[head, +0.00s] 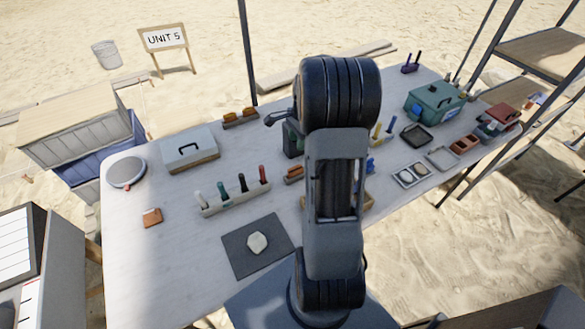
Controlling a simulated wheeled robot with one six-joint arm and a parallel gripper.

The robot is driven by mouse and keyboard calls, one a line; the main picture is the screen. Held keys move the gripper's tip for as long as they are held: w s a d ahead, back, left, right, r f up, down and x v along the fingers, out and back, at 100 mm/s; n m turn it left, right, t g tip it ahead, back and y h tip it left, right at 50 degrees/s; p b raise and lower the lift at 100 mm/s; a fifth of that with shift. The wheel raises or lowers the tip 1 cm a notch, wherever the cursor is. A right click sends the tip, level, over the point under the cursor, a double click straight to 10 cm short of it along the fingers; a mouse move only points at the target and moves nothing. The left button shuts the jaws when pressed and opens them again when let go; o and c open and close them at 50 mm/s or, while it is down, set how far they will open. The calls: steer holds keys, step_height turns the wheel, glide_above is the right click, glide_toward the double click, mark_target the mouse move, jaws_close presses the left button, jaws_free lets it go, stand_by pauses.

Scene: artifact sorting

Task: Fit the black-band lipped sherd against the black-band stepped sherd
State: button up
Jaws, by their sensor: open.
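A pale, angular piece (257,242), perhaps a sherd, lies on a dark grey mat (240,263) at the near side of the table. No black band, lip or step can be made out on it. Small round pieces lie in a two-part pale tray (397,183) to the right of my arm; they are too small to identify. I cannot tell which pieces are the lipped and stepped sherds. My upright arm covers the middle of the table. My gripper is hidden behind it; a small grey part juts out left of the elbow, but I cannot tell what it is.
A rack (208,211) with several coloured-handled tools stands behind the mat. A grey case (190,154), a round disc (126,172) and an orange-brown item (152,217) are to the left. A green case (434,105) and trays crowd the right. The table's near left is clear.

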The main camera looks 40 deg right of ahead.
glide_above(295, 167)
steer(key=d, duration=0.1)
steer(key=f, duration=0.6)
steer(key=shift+w+d+f, duration=0.1)
steer(key=shift+w+f, duration=0.1)
steer(key=shift+f, duration=0.15)
steer(key=shift+s+a+f+p, duration=0.15)
steer(key=shift+a+f, duration=0.15)
steer(key=shift+f, duration=1.15)
steer(key=shift+a+f+p, duration=0.15)
steer(key=shift+a+f, duration=0.1)
steer(key=shift+f, duration=1.2)
jaws_close()
